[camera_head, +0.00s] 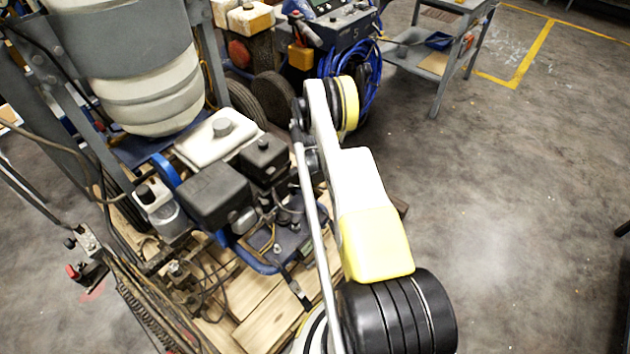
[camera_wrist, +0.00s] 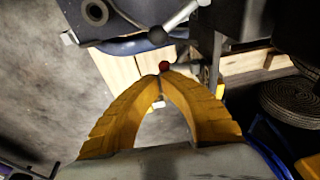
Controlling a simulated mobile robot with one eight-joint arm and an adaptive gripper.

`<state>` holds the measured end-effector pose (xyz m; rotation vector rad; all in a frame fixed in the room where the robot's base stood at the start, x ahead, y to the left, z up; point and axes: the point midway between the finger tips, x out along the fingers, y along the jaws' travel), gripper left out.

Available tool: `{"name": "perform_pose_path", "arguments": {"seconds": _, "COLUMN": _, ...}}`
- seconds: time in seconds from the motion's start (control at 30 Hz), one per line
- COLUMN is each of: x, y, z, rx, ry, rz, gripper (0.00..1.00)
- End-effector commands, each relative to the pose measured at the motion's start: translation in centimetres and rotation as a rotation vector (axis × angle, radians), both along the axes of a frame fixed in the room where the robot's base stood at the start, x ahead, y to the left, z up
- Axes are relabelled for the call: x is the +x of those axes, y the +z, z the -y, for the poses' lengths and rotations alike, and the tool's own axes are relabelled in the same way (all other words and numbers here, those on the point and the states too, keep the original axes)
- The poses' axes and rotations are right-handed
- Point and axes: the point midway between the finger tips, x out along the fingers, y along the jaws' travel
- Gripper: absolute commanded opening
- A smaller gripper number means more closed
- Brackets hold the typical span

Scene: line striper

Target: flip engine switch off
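My gripper (camera_wrist: 162,77) shows in the wrist view as two yellow fingers that arch inward and meet at their tips, with nothing visible between them. A small red rounded part (camera_wrist: 164,66), perhaps the engine switch, is right at the fingertips. I cannot tell whether they touch it or which way the switch is set. In the head view the engine (camera_head: 240,180), with black boxes and a white tank, sits on the line striper's blue frame. My arm hides the gripper and the engine's right side there; no switch is clear in that view.
The striper rests on a wooden pallet (camera_head: 265,310). A large white bucket (camera_head: 150,95) is at its left. Behind are a machine with a blue hose (camera_head: 350,65) and a grey shelf cart (camera_head: 430,65). The concrete floor on the right is open.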

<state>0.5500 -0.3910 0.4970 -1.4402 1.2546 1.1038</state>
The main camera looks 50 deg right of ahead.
Motion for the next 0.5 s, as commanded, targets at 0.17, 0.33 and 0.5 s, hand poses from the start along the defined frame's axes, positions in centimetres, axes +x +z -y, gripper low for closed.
{"name": "perform_pose_path", "arguments": {"seconds": 0.17, "x": 0.0, "y": 0.1, "z": 0.0, "rx": 0.000, "ry": 0.000, "rz": 0.000, "gripper": 0.00}}
{"name": "perform_pose_path", "arguments": {"seconds": 0.33, "x": 0.0, "y": 0.8, "z": 0.0, "rx": 0.000, "ry": 0.000, "rz": 0.000, "gripper": 0.00}}
{"name": "perform_pose_path", "arguments": {"seconds": 0.5, "x": 0.0, "y": 1.6, "z": 0.0, "rx": 0.000, "ry": 0.000, "rz": 0.000, "gripper": 0.00}}
